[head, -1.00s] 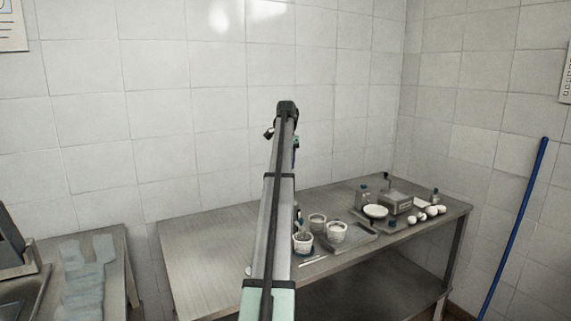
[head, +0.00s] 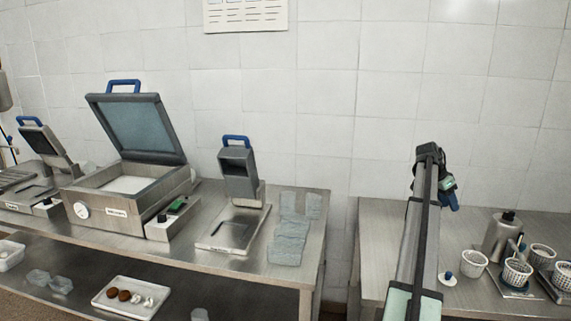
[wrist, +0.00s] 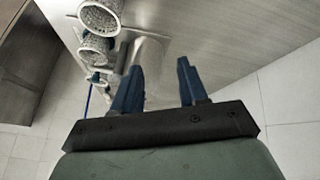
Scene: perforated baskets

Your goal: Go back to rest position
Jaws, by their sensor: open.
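My gripper (wrist: 158,82) shows in the wrist view with its two blue fingers apart and nothing between them. In the head view the gripper (head: 449,195) hangs at the far end of my arm, above the right-hand table (head: 385,235). Perforated white baskets stand on that table to the right of my arm: one basket (head: 474,264), a second basket (head: 517,272) and a third (head: 542,256). In the wrist view baskets (wrist: 100,16) appear at the upper left, apart from the fingers. The arm hides part of the table.
A metal bottle (head: 500,236) stands behind the baskets. The left bench (head: 230,262) holds an open vacuum sealer (head: 130,190), a smaller device (head: 238,180) and clear bags (head: 290,238). A gap separates the two tables. A white tray (head: 131,298) sits on the lower shelf.

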